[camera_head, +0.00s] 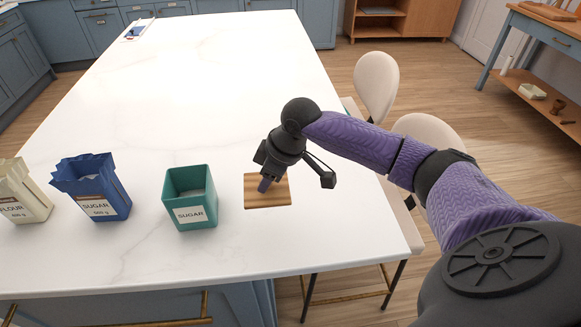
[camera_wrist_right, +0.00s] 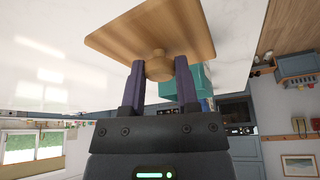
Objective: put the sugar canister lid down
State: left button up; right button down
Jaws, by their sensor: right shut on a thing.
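The sugar canister lid (camera_head: 270,200) is a flat square of light wood with a round knob (camera_wrist_right: 158,66). In the head view it lies level, over the white counter to the right of the canister. Whether its underside touches the counter is not clear. My right gripper (camera_head: 264,184) points down at the lid and is shut on its knob; the wrist view shows a finger on each side. The green sugar canister (camera_head: 190,200) stands upright and open at the top, with something pale inside. It also shows in part behind the fingers in the wrist view (camera_wrist_right: 202,80). My left gripper is out of view.
A blue sugar bag (camera_head: 93,188) and a cream flour bag (camera_head: 24,192) stand left of the canister. The counter (camera_head: 200,80) is wide and clear beyond them. Its right edge runs close to the lid, with pale chairs (camera_head: 376,85) beside it.

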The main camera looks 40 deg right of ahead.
aim_at(265, 194)
jog(key=f, duration=0.3)
jog(key=f+b, duration=0.1)
jog(key=f, duration=0.1)
jog(key=shift+w+a+f, duration=0.25)
jog(key=shift+w, duration=0.1)
notch_tip(265, 194, down, 3)
jog(key=shift+s+r+b, duration=0.1)
jog(key=shift+b, duration=0.4)
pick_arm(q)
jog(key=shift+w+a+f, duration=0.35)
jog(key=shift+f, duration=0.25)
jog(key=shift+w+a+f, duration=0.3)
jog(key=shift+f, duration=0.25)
pick_arm(e)
jog(key=shift+c, duration=1.8)
grip_release()
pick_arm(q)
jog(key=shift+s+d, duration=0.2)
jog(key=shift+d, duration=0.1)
pick_arm(e)
jog(key=p+v, duration=0.4)
jog(key=v, duration=0.8)
jog(key=shift+r, duration=0.1)
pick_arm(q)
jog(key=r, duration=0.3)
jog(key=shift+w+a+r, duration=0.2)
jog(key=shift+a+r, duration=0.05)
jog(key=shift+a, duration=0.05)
